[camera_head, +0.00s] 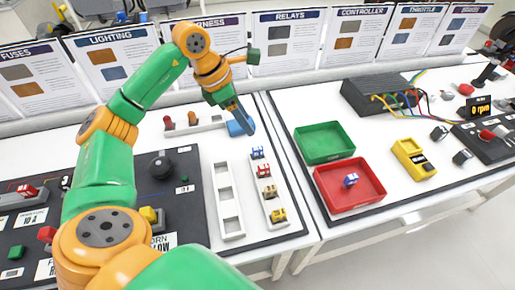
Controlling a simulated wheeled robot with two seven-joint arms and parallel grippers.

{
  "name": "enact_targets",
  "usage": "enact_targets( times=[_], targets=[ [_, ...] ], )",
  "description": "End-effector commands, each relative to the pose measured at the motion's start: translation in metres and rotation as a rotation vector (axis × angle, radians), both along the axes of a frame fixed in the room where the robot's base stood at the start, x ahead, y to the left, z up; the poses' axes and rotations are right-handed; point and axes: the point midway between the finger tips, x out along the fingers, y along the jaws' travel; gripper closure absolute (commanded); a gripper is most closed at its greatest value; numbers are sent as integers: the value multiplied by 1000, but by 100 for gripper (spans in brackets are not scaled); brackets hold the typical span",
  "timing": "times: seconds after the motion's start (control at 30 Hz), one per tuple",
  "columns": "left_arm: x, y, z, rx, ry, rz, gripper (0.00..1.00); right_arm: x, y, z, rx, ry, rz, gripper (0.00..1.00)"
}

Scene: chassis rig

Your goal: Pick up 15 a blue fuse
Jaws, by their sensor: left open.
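A blue fuse (257,153) stands at the far end of a narrow white rack (282,226) on the left table. A red fuse (263,171) and two yellow fuses stand nearer in the same rack. Another blue fuse (351,180) lies in the red tray (334,200) on the right table. My left gripper (243,125) is open and points down beyond the far end of the rack, apart from the fuses. Its fingers are small in the view, and I see nothing held between them. My right gripper is not in view.
An empty white rack (228,206) stands left of the fuse rack. A black panel with a knob (161,166) lies under my left arm. A green tray (323,143), a yellow meter (413,158) and a black wired box (380,97) are on the right table.

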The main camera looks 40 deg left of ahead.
Motion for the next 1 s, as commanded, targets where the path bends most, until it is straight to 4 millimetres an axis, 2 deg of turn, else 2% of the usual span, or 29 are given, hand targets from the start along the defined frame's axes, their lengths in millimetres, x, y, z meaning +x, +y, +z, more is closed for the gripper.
enact_targets(
  times=[0.03,0.2,0.37,0.7,0.93,1.0],
  targets=[
    [0,0,-18,0,0,0,45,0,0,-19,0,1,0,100],
    [0,0,-41,-1,-1,0,45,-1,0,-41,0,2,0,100],
    [3,-3,-51,0,2,-2,45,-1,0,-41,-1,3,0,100],
    [13,-21,-103,-2,2,-1,45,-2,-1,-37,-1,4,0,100],
    [14,-21,-106,0,-1,-1,45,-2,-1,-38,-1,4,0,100],
    [15,-21,-106,0,-1,-1,64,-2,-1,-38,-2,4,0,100]
  ],
)
